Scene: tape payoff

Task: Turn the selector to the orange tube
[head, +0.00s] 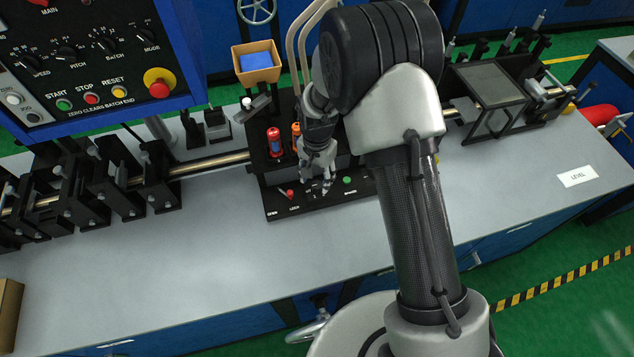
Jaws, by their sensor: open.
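A black control base (280,210) sits on the bench in the middle of the head view. My gripper (319,184) points down over its front panel, with open fingers close around or just above a small pale knob (325,189) that may be the selector. The fingers partly hide the knob, so its pointing direction and any contact are unclear. An orange tube (296,132) stands behind the panel, partly hidden by my arm. A red tube with a blue part (274,143) stands to its left.
On the panel are a red-tipped lever (289,194) at left and a green button (347,180) at right. A tan bin with blue contents (256,62) stands behind. Black roller stands (110,180) are at left. The bench front (180,270) is clear.

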